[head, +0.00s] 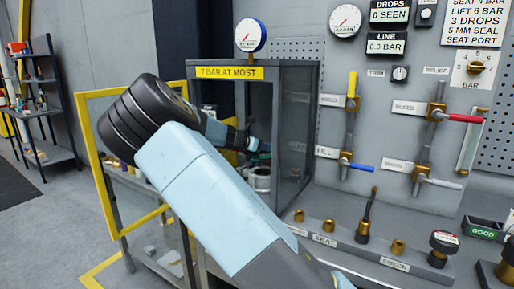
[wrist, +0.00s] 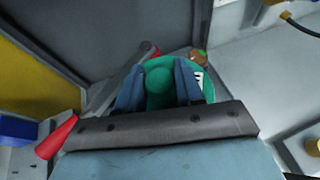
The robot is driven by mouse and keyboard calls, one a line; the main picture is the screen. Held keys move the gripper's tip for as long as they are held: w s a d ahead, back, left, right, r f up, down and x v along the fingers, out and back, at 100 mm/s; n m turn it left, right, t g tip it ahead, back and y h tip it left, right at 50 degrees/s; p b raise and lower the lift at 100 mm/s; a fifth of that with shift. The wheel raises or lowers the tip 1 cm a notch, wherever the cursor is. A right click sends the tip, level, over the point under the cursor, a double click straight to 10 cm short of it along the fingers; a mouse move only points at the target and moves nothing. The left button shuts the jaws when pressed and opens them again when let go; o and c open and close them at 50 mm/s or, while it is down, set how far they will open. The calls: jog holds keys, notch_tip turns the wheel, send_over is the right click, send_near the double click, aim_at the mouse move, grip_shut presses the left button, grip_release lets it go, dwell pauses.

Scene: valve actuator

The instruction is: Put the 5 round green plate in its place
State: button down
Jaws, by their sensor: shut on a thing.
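A round green plate (wrist: 157,82) shows in the middle of the wrist view, with a raised round green part at its centre. White marks show at its right edge, but I cannot read the number. My gripper (wrist: 158,90) is shut on the raised part, one blue-grey finger on each side. In the head view my gripper (head: 252,142) reaches into the open-fronted grey cabinet (head: 293,70), and my arm covers part of it. Below it in the cabinet stands a pale round metal body (head: 261,180). I cannot tell whether the plate touches anything beneath it.
The cabinet's yellow-framed door (head: 84,150) stands open at left. A gauge (head: 250,35) sits on top of the cabinet. Valves with red and blue handles (head: 465,118) are on the panel at right. A bench rail (head: 325,240) with brass fittings runs in front.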

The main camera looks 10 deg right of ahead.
jog(key=shift+d, duration=0.15)
jog(key=shift+f, duration=0.75)
send_over(262, 172)
jog(key=shift+d+f, duration=0.1)
jog(key=shift+f, duration=2)
jog(key=shift+s+f, duration=0.1)
jog(key=shift+f, duration=0.95)
jog(key=c, duration=0.6)
grip_release()
jog(key=v, duration=1.3)
jog(key=shift+s+a, duration=0.1)
jog(key=shift+a, duration=0.35)
